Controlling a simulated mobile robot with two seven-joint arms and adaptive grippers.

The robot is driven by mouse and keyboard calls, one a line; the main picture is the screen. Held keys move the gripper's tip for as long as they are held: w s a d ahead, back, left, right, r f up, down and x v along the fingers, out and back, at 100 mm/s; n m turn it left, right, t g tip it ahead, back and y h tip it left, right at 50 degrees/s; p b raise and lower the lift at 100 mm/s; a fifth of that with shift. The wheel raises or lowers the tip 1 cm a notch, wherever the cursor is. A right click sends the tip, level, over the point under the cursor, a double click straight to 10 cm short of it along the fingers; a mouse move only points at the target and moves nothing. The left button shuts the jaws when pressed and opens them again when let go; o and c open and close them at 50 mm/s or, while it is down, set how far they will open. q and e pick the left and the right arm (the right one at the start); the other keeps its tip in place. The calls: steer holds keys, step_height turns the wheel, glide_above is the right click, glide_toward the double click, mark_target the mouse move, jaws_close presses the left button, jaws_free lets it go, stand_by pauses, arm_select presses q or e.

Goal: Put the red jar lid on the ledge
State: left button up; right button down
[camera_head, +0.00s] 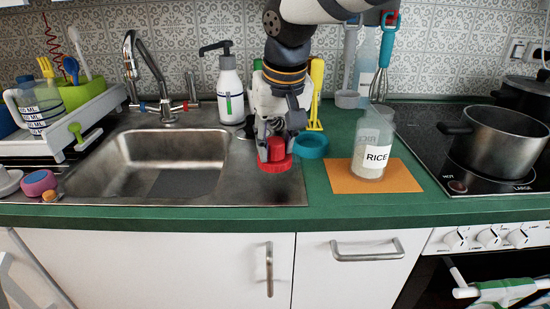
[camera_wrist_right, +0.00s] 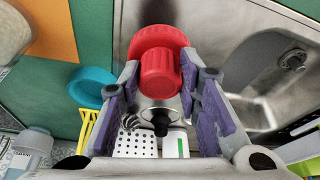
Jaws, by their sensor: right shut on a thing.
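The red jar lid (camera_head: 276,168) is a ribbed disc with a round knob. It is at the steel strip on the right side of the sink, next to the green counter. I cannot tell whether it touches the steel. My right gripper (camera_head: 275,150) points down from above and is shut on the lid's knob. In the right wrist view the lid (camera_wrist_right: 158,40) shows with its knob between the fingers of the right gripper (camera_wrist_right: 162,85). No part is clearly marked as the ledge. My left gripper is not in view.
A glass RICE jar (camera_head: 370,170) stands on an orange mat (camera_head: 405,178). The sink basin (camera_head: 150,160) is left, a soap bottle (camera_head: 230,92) behind. A pot (camera_head: 505,140) sits on the hob at right.

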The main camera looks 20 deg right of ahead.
mark_target(276, 160)
steer(key=x, duration=0.4)
steer(key=shift+s+d+f, duration=0.1)
steer(key=shift+s+f, duration=0.05)
steer(key=shift+f, duration=0.1)
steer(key=c, duration=1.2)
jaws_free()
steer(key=v, duration=1.2)
steer(key=shift+s+r, duration=0.1)
